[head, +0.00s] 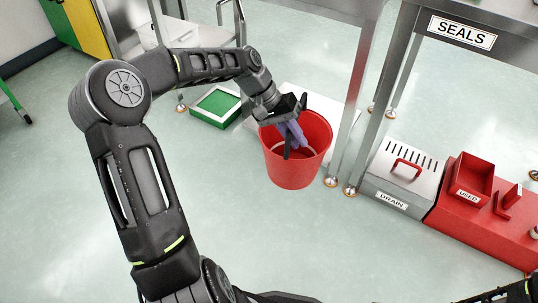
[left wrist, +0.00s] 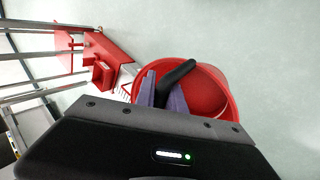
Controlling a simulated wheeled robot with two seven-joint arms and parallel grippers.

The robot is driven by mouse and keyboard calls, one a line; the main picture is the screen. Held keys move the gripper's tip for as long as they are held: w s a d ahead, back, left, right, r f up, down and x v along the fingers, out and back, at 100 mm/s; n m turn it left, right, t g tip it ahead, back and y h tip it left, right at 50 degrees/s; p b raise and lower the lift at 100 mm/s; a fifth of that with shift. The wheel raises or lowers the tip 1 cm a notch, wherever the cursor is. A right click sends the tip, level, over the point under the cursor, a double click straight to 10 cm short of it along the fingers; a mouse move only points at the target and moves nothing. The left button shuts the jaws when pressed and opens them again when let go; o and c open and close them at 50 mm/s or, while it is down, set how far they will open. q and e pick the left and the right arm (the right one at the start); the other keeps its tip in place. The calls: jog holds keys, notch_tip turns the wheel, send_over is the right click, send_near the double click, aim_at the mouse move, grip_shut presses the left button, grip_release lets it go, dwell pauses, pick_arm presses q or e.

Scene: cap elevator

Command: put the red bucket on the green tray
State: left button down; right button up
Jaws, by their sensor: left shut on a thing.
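The red bucket (head: 293,172) is upright in the middle of the head view. My left gripper (head: 290,138), with purple fingers, reaches into its mouth from above. In the left wrist view the fingers (left wrist: 163,90) are shut on a black grip (left wrist: 178,75), which looks like the bucket's handle. The red bucket (left wrist: 215,92) lies behind them there. I cannot tell whether the bucket's base touches the floor. The green tray (head: 208,120) is on the floor, left of and behind the bucket, with a gap between them. My right gripper is not in view.
A white panel (head: 300,98) lies behind the bucket. Metal table legs (head: 352,110) stand just right of it. A grey drain box (head: 400,175) and a red box marked USED (head: 468,205) are further right. The floor at front and left is clear.

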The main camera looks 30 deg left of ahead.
pick_arm(q)
jog(key=w+d+r+m+g, duration=0.1)
jog(key=w+d+r+m, duration=0.1)
jog(key=d+r, duration=0.6)
jog(key=shift+w+d+m+g, duration=0.2)
jog(key=shift+d+m+g, duration=0.25)
jog(key=shift+m, duration=0.15)
jog(key=shift+a+r, duration=0.1)
